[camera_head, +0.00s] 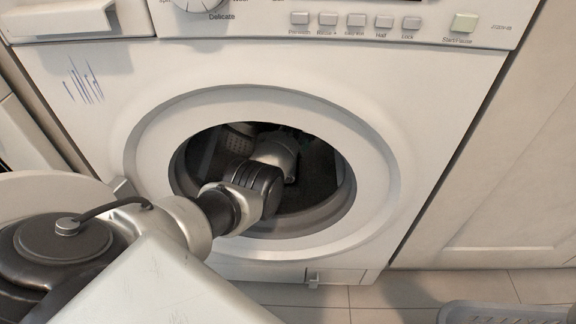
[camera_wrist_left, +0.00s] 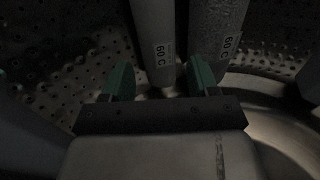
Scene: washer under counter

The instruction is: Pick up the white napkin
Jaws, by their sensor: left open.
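I cannot make out a white napkin for certain in either view. My left arm reaches through the open round door of the washer (camera_head: 420,75) into its dark drum (camera_head: 320,180). My left gripper (camera_wrist_left: 160,82) is open inside the drum, its two green fingers apart. Just beyond the fingers, in the left wrist view, stand two long grey shapes marked "60 C", one near the middle (camera_wrist_left: 155,30) and one to its right (camera_wrist_left: 212,30); I cannot tell what they are. In the head view the fingertips are mostly hidden in shadow. My right gripper is in neither view.
Perforated metal drum wall (camera_wrist_left: 85,75) shows around the gripper. A grey ridged object (camera_head: 500,313) lies on the tiled floor (camera_head: 385,292) at the lower right. A white cabinet panel (camera_head: 510,165) is right of the washer.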

